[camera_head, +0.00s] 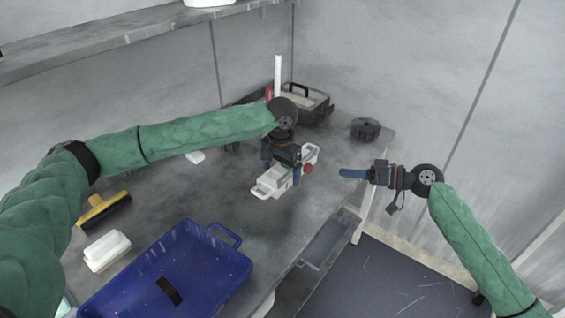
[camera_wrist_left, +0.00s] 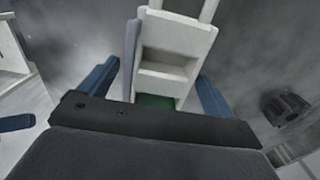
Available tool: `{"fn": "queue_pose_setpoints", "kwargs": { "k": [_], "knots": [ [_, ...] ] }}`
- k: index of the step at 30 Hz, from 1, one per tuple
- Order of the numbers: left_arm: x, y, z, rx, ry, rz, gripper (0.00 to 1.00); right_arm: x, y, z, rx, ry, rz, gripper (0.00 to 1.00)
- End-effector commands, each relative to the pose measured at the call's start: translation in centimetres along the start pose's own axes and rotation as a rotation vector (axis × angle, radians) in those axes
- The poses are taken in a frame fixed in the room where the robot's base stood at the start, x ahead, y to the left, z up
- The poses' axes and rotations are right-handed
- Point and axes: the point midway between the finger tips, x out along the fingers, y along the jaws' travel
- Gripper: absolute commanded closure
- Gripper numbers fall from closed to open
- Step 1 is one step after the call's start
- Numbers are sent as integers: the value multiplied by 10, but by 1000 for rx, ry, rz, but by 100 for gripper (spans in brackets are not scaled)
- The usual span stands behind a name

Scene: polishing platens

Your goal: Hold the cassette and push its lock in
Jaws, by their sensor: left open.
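In the left wrist view the cassette (camera_wrist_left: 173,45) shows between the spread blue fingers, with gaps; contact is not visible. My right gripper (camera_head: 350,173) is to the right of the red part, pointing left at it, clearly apart. Its fingers overlap in view, so their opening is unclear.
A blue bin (camera_head: 205,232) stands at the front. A white block (camera_head: 107,250) and a yellow-handled brush (camera_head: 103,210) lie at the left. A black caddy (camera_head: 318,104) and a dark ribbed disc (camera_head: 365,128) are behind. The worktop's right edge runs near the cassette.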

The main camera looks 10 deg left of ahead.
Motion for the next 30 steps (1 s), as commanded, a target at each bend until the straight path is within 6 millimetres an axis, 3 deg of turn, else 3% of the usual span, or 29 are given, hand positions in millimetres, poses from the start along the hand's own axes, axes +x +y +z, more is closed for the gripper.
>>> {"fn": "queue_pose_setpoints", "kwargs": {
  "k": [12,21,22,27,28,30],
  "knots": [
    [8,0,0,0,0,0,10,0,0,0,0,0,0,64],
    [8,0,0,0,0,0,67,0,0,0,0,0,0,64],
    [8,0,0,0,0,0,70,0,0,0,0,0,0,64],
    [8,0,0,0,0,1,70,0,0,0,0,0,0,64],
    [8,0,0,0,0,1,33,0,0,0,0,0,0,64],
    [8,0,0,0,0,1,47,0,0,0,0,0,0,64]
  ]
}}
